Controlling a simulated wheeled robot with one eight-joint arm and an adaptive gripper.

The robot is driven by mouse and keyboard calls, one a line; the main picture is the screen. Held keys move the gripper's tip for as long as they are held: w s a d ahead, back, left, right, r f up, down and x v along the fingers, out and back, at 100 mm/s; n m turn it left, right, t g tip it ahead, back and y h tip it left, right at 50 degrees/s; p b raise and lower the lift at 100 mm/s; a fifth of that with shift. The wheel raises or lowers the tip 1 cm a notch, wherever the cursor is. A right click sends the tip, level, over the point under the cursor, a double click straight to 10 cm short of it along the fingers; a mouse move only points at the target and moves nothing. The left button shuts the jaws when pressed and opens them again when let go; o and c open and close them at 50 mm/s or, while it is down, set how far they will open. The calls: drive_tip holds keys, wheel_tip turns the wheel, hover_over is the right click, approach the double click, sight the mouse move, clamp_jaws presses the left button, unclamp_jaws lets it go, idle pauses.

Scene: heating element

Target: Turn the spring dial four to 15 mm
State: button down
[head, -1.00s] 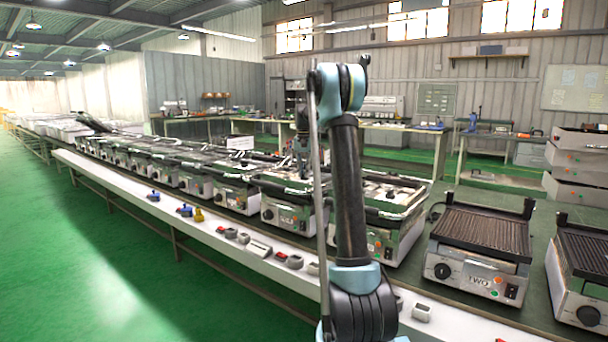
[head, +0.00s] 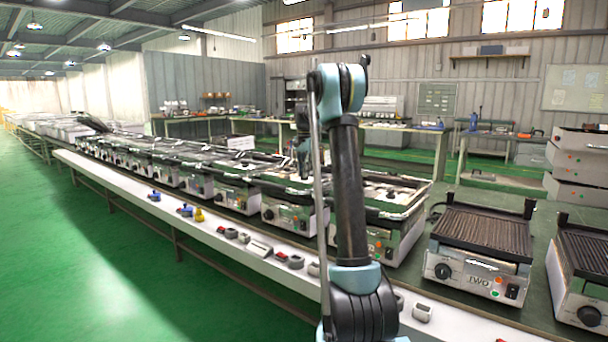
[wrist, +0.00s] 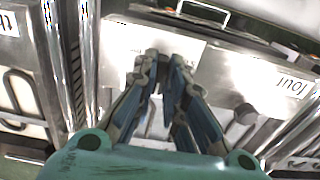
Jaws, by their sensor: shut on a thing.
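My gripper (wrist: 165,66) shows in the wrist view with its blue-grey fingers brought together at a pale metal plate (wrist: 130,50). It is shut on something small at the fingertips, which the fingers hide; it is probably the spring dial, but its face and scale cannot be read. A label reading "four" (wrist: 288,85) is on the right, with a short grey cylindrical knob (wrist: 245,113) near it, apart from the fingers. In the head view my gripper (head: 304,172) is small, above the row of grills and partly behind my arm.
Another label, starting "th" (wrist: 8,22), is at the left, beyond shiny upright metal rails (wrist: 88,60). A dark bar and handle lie at the top. In the head view, grill TWO (head: 478,255) stands right of my arm, and a white ledge (head: 255,247) with small parts runs along the front.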

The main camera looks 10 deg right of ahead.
drive_tip(key=shift+w, duration=0.1)
drive_tip(key=c, duration=1.6)
unclamp_jaws()
drive_tip(key=shift+c, duration=0.2)
drive_tip(key=shift+r, duration=0.1)
wheel_tip(320, 180, up, 12)
drive_tip(key=shift+f, duration=0.2)
